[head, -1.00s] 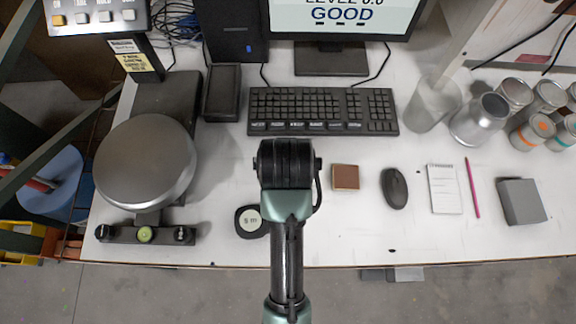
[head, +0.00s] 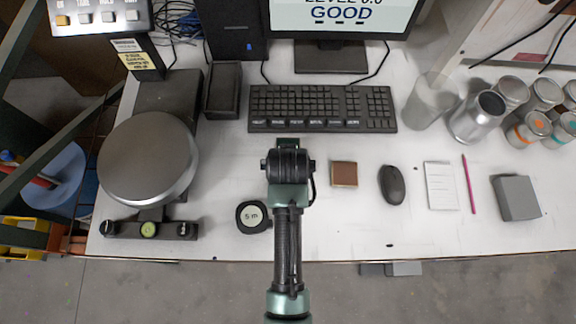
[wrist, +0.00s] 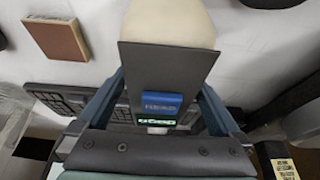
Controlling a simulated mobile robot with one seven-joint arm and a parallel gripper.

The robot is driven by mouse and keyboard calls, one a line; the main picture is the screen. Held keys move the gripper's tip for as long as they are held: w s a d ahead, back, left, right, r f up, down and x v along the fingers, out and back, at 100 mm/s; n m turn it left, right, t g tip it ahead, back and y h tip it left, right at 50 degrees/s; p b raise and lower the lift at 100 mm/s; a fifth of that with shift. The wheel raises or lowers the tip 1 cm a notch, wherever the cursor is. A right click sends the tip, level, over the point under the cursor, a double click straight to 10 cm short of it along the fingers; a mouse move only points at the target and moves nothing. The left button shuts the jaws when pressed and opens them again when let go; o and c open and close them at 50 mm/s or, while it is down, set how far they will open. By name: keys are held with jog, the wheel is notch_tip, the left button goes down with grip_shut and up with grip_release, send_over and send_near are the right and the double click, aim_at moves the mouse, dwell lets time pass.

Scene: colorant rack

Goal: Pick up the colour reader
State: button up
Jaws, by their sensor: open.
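The colour reader (wrist: 160,65) shows in the wrist view as a dark, flat-faced device with a cream rounded end, a blue READ button and a small lit green display. My gripper (wrist: 160,85) is open, with one blue-grey finger on each side of the reader. I cannot tell whether either finger touches it. The fingertips are partly hidden by the reader's body. In the head view my arm and wrist cover the reader, just in front of the keyboard.
A brown square block (head: 344,174) and a mouse (head: 393,185) lie to the right, a tape measure (head: 253,216) to the lower left. The keyboard (head: 322,108) is behind, the round scale (head: 148,158) at left. Several cans (head: 477,118) stand at right.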

grip_shut()
jog(key=shift+w+r, duration=0.1)
jog(key=shift+r, duration=0.05)
jog(key=shift+r, duration=0.1)
dwell(0.3)
